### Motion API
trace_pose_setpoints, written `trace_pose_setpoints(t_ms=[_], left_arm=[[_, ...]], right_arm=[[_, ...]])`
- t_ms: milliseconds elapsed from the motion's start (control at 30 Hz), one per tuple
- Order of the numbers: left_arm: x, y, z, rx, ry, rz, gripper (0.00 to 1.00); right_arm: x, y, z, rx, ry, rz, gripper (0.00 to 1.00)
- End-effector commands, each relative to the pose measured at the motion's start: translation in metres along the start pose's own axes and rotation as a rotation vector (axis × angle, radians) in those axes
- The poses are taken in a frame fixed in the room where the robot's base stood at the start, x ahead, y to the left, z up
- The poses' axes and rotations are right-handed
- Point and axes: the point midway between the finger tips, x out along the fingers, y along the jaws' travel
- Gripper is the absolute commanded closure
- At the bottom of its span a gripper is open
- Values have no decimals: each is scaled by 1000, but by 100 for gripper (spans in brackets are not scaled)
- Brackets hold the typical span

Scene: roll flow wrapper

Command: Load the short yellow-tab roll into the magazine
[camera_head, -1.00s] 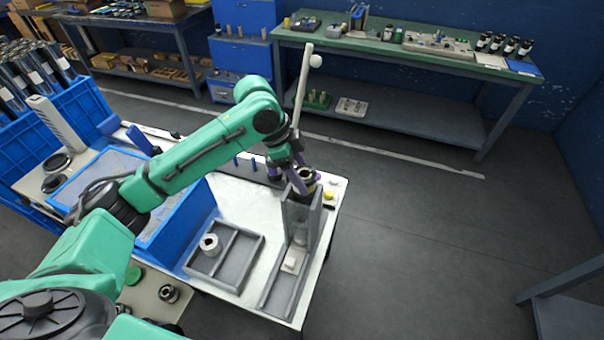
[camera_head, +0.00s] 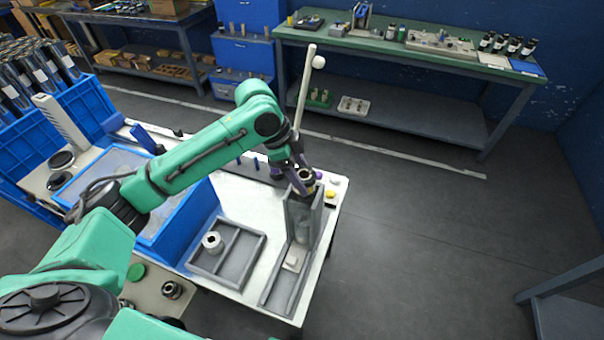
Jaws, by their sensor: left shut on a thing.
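The magazine (camera_head: 299,220) is a grey upright channel with clear sides at the right part of the white table. A short dark-rimmed roll with a pale core (camera_head: 306,176) is at its top opening. My left gripper (camera_head: 301,182) reaches down to this opening from the left, its purple fingers shut on the roll. The fingers partly hide the roll, and I cannot make out a yellow tab on it. How deep the roll sits in the channel is unclear. My right gripper is out of view.
A blue bin (camera_head: 180,232) stands further left. A pale post (camera_head: 303,90) rises behind the magazine. A yellow button (camera_head: 330,194) is at its right.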

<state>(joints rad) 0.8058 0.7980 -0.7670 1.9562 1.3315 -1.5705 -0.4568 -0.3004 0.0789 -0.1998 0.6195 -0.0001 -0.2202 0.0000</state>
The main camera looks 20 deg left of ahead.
Motion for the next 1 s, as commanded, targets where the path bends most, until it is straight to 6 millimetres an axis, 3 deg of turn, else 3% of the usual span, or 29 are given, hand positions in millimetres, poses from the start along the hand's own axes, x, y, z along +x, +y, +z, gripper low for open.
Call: trace_pose_setpoints(t_ms=[1000], left_arm=[[24,0,10,1,1,-1,96]], right_arm=[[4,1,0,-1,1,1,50]])
